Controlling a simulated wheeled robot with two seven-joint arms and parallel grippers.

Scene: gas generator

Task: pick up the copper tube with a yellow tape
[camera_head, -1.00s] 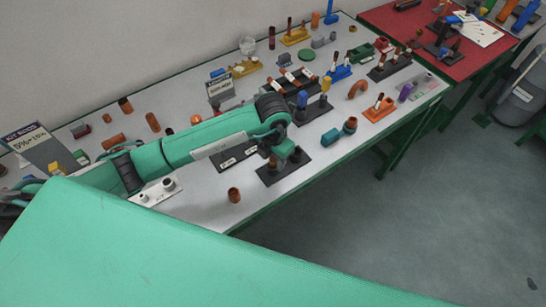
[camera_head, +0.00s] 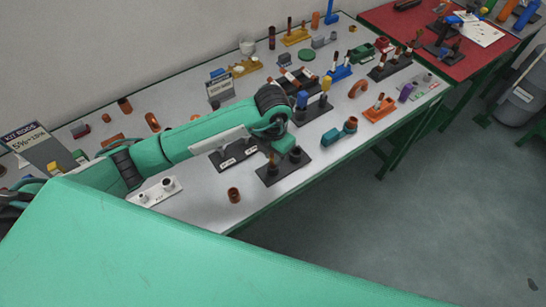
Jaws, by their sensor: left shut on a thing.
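My left gripper (camera_head: 282,152) is low over a dark two-post stand (camera_head: 283,174) near the front edge of the table. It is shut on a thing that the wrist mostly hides. A brownish copper tube (camera_head: 271,161) shows at its left side, upright on the stand; no yellow tape can be made out on it. A second dark post (camera_head: 295,155) stands right of it. Another stand behind holds a tube with a yellow upper part (camera_head: 326,84) and a blue one (camera_head: 302,99). My right gripper is not in view.
A loose copper ring (camera_head: 234,195) lies front left of the stand. A blue-green elbow fitting (camera_head: 340,132) and an orange stand (camera_head: 380,108) are to the right. A white stand (camera_head: 156,190) is below my forearm. A red table (camera_head: 405,25) adjoins at the back right.

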